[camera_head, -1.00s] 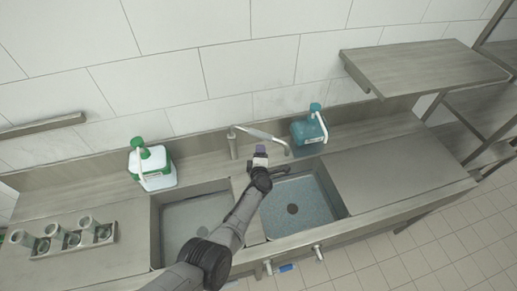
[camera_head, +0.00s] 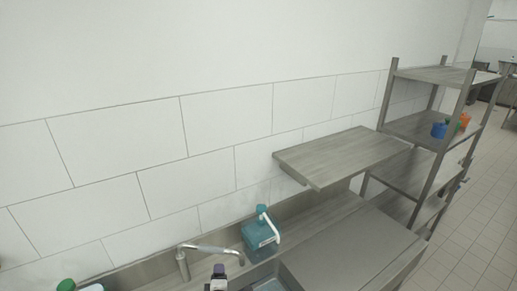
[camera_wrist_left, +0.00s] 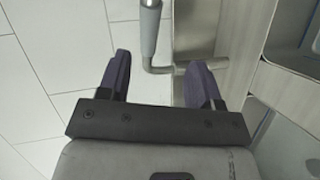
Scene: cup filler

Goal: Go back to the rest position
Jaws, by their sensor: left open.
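My left gripper (camera_head: 218,277) shows at the bottom edge of the head view, with purple fingers; most of its arm is out of the picture. In the left wrist view its two dark purple fingers (camera_wrist_left: 159,82) stand apart with nothing between them. The metal faucet (camera_head: 183,262) is beside it in the head view, and its pipe (camera_wrist_left: 149,35) shows beyond the fingers in the wrist view. My right gripper is in neither view.
A teal jug (camera_head: 259,236) stands behind the sink, right of the faucet. A green cap (camera_head: 66,286) shows at bottom left. A wall shelf (camera_head: 340,155) juts out above the counter (camera_head: 355,250). A shelving rack (camera_head: 425,130) with small coloured cups (camera_head: 440,130) stands at right.

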